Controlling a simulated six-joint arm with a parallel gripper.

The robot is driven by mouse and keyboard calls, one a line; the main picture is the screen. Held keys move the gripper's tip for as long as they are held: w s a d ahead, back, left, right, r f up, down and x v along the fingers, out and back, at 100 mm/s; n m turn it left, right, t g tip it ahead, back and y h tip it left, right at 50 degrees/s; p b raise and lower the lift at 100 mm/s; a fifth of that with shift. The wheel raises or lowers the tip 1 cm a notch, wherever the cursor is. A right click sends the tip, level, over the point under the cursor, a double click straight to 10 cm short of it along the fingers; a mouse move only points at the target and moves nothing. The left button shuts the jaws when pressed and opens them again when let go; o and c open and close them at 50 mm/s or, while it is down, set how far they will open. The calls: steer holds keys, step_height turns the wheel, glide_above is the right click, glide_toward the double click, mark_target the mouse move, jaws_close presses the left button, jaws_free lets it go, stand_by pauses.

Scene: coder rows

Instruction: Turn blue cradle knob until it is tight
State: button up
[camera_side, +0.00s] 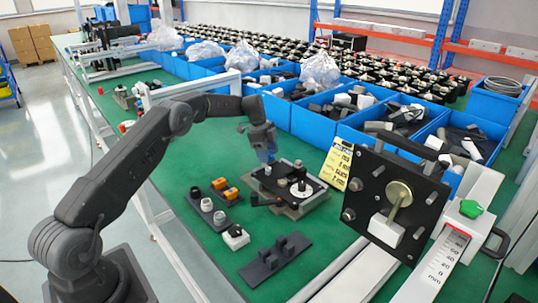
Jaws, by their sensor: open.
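My gripper (267,158) points down at the back left edge of a black fixture plate (268,176) on the green bench. It is open, with its fingertips close to the plate; I cannot tell whether they touch anything. A bluish patch shows at the fingertips. It is too small to tell whether this is the blue cradle knob or part of the fingers. No other blue knob is clear. The fixture carries a white disc (302,190) and dark posts, with a black lever (262,202) at its front left.
Small blocks with knobs (207,205) and a dark bracket (275,258) lie in front. Blue bins (310,122) line the back. Green bench is bare around the bracket.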

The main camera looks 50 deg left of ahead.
steer(key=shift+r, duration=0.1)
steer(key=shift+r, duration=2.4)
steer(key=shift+r, duration=0.1)
steer(key=s+d+r+n+t+y, duration=0.1)
steer(key=s+d+r+n, duration=0.2)
steer(key=s+d+r, duration=0.55)
steer(key=s+d+r+n+t+y, duration=0.1)
steer(key=s+d+r+n, duration=0.35)
steer(key=r, duration=0.65)
steer(key=s+d+r+n+t, duration=0.1)
steer(key=s+d, duration=0.2)
steer(key=s, duration=0.4)
steer(key=s+d+r+n, duration=0.1)
steer(key=s+d, duration=0.3)
steer(key=s, duration=0.2)
steer(key=s+d+f+n, duration=0.1)
steer(key=s+f+n, duration=0.1)
steer(key=s, duration=0.4)
steer(key=s+d+f+n+t+y, duration=0.1)
steer(key=s+f+n, duration=0.1)
steer(key=s, duration=0.5)
steer(key=shift+s+d+f, duration=0.15)
steer(key=shift+d+f, duration=0.1)
steer(key=shift+f, duration=0.5)
